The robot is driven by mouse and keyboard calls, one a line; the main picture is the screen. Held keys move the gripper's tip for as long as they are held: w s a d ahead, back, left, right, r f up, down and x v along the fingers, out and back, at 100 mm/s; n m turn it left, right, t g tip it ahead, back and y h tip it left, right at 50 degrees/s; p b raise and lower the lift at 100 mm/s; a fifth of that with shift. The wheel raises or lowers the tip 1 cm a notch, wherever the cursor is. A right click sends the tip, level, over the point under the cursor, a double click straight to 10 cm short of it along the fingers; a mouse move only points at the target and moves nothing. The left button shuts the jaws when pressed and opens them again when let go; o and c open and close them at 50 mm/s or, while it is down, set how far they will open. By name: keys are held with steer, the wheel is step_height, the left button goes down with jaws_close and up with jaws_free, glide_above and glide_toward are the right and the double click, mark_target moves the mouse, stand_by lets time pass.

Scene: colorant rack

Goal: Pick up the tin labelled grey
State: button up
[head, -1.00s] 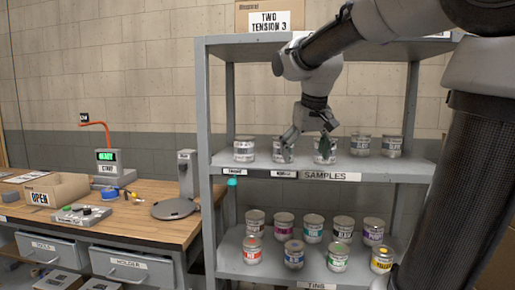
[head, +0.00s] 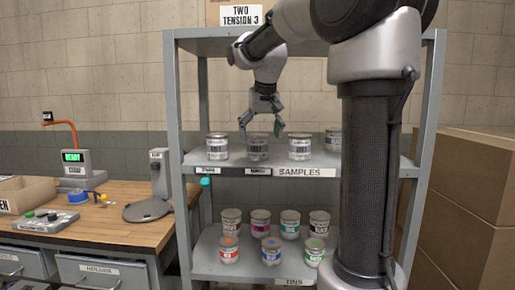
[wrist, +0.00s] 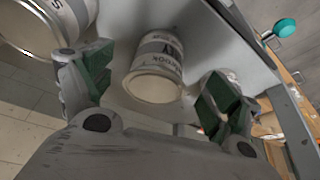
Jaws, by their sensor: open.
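A row of tins with white and dark labels stands on the samples shelf. The second tin from the left (head: 257,149) stands upright there. In the wrist view, a tin (wrist: 158,68) lies between and beyond my fingers, its label partly turned away; I can make out only a letter like Y. My gripper (head: 261,130) is open and empty, its fingers just above and around the second tin's top. In the wrist view my gripper (wrist: 155,80) shows green pads spread apart. The head view is too small to read the tin labels surely.
A neighbouring tin (head: 217,147) is at the left and another (head: 299,148) at the right. Several coloured-label tins, one red (head: 229,250), fill the lower shelf. Shelf posts flank the rack. A workbench (head: 120,232) is at left, boxes (head: 465,215) at right.

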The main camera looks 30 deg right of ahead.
mark_target(258, 134)
steer(key=w, duration=0.2)
steer(key=shift+w+d+f, duration=0.1)
steer(key=shift+w+d, duration=0.25)
steer(key=shift+d, duration=0.05)
steer(key=shift+f, duration=0.45)
steer(key=shift+c, duration=0.2)
steer(key=c, duration=1)
steer(key=shift+c, duration=0.9)
steer(key=shift+r, duration=0.15)
